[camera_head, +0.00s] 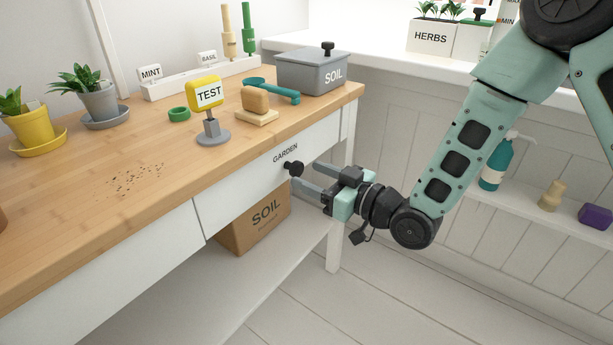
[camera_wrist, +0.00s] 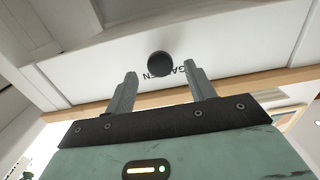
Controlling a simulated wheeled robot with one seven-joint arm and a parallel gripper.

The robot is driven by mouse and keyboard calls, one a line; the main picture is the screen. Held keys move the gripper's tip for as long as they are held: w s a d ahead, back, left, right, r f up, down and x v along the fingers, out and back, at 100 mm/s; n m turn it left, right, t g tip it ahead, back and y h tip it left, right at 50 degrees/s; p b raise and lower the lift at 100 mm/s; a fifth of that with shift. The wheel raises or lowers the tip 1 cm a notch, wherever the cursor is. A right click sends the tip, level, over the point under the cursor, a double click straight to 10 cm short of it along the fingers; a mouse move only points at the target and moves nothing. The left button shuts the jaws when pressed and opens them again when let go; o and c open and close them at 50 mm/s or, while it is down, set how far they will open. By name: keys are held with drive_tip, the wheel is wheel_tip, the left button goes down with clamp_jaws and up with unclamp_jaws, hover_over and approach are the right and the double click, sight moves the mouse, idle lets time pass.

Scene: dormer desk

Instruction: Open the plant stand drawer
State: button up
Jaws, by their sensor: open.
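The plant stand is a wood-topped white table with a white drawer front (camera_head: 241,199) labelled GARDEN; the drawer looks closed. A round black knob (camera_head: 293,168) sticks out from the drawer front below the label. My gripper (camera_head: 308,178) is open at the knob, coming from the right. In the wrist view the knob (camera_wrist: 160,64) shows between and just beyond the two grey fingertips (camera_wrist: 161,78), against the drawer front (camera_wrist: 105,75). I cannot tell whether either finger touches it. The label is partly hidden behind the knob and a finger there.
A cardboard SOIL box (camera_head: 262,221) sits on the lower shelf under the drawer. The table leg (camera_head: 338,245) is close beside my gripper. Floor in front is clear.

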drive_tip(key=shift+x, duration=1.1)
clamp_jaws()
